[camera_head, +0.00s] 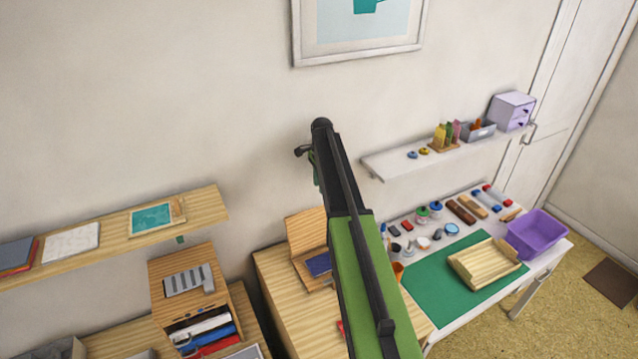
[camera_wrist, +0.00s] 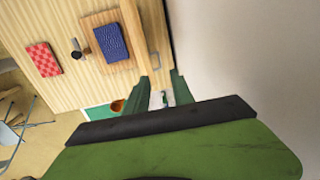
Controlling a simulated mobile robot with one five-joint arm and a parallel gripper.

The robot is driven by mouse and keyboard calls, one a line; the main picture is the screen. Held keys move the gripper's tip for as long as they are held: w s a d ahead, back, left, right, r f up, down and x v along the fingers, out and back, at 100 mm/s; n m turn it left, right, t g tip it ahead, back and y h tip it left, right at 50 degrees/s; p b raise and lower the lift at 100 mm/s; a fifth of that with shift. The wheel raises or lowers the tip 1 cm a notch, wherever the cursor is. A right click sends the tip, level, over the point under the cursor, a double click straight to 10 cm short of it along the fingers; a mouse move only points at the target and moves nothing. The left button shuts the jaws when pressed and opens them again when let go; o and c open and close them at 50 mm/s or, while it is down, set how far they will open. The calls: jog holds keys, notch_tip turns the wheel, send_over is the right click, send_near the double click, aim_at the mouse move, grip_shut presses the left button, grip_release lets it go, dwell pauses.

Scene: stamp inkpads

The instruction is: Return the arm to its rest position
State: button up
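My arm (camera_head: 365,260) is raised, with its green and black link crossing the middle of the head view. My gripper (camera_wrist: 162,86) shows in the wrist view as two green fingers standing apart, with nothing held between them. It is in the air near the wall, away from the tabletop. In the head view my gripper is mostly hidden behind the arm.
The wooden desk (camera_head: 285,290) bears a stand with a blue pad (camera_wrist: 110,42), a red pad (camera_wrist: 43,59) and a dark-handled stamp (camera_wrist: 77,50). A green mat (camera_head: 425,280), wooden tray (camera_head: 487,265) and purple bin (camera_head: 536,236) lie right. Wall shelves (camera_head: 205,207) flank my arm.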

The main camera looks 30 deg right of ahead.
dwell(0.3)
jog(key=s+a+f+n+b, duration=0.5)
jog(key=s+a+f+b, duration=0.3)
jog(key=s+a, duration=0.1)
jog(key=s+a+f+n+b, duration=0.6)
jog(key=s+a+f+b, duration=0.2)
jog(key=s, duration=0.2)
jog(key=s+a+f+n+b, duration=0.6)
jog(key=s+a+f+b, duration=0.2)
jog(key=s+a, duration=0.1)
jog(key=shift+s+a+g, duration=0.3)
jog(key=shift+a+g, duration=0.05)
jog(key=shift+g, duration=0.05)
jog(key=shift+s+a+n, duration=0.1)
jog(key=shift+s+n, duration=0.05)
jog(key=shift+n, duration=0.15)
jog(key=shift+r, duration=0.15)
